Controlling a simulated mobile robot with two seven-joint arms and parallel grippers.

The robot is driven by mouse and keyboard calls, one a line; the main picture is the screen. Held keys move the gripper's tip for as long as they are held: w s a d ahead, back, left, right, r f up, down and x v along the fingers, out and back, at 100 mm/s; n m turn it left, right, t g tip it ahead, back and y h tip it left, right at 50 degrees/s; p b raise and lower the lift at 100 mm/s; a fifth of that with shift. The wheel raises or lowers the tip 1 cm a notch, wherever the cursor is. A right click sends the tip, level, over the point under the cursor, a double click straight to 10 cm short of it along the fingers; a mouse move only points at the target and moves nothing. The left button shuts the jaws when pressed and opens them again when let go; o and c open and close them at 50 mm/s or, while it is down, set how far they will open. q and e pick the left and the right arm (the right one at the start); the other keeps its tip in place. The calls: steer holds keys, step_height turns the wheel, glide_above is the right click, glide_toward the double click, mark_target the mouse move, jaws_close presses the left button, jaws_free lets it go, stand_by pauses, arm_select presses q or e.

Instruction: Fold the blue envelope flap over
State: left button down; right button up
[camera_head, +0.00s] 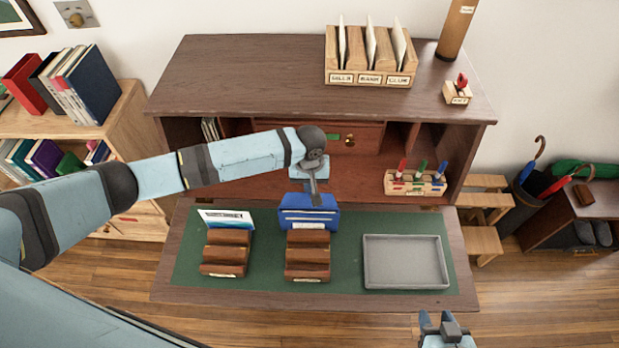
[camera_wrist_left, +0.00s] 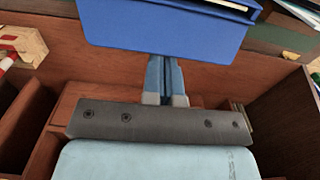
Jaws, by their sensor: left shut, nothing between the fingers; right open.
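The blue envelope (camera_head: 300,218) stands in the middle brown wooden holder (camera_head: 307,265) on the green desk mat. In the left wrist view the blue envelope (camera_wrist_left: 165,25) fills the top, with a pale strip showing at its upper right edge. I cannot clearly tell the flap from the body. My left gripper (camera_head: 317,199) is shut and empty, at the envelope's upper edge from behind; its fingers (camera_wrist_left: 165,72) run up to the blue panel, which hides their tips. I cannot tell whether they touch. My right gripper (camera_head: 446,322) is open and empty, at the bottom edge, away from the desk.
A second holder (camera_head: 226,258) with a white and blue card (camera_head: 226,217) stands left. An empty grey tray (camera_head: 404,262) lies right. A pen rack (camera_head: 414,184) stands by the cubbyholes. A letter sorter (camera_head: 368,72) is on the desk top. Green mat (camera_head: 345,220) shows between them.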

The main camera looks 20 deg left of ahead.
mark_target(309, 202)
arm_select(q)
steer(key=shift+s+d+r, duration=0.1)
steer(key=shift+s+d, duration=0.2)
steer(key=shift+s, duration=0.6)
steer(key=shift+s+d, duration=0.25)
steer(key=shift+s, duration=0.6)
steer(key=shift+s+d+f+p, duration=0.95)
steer(key=shift+s+f, duration=0.6)
steer(key=shift+s, duration=1.95)
steer(key=r, duration=0.2)
steer(key=r+p, duration=0.1)
steer(key=s+r, duration=0.1)
steer(key=r, duration=0.1)
steer(key=shift+d+r, duration=0.2)
steer(key=shift+r, duration=0.1)
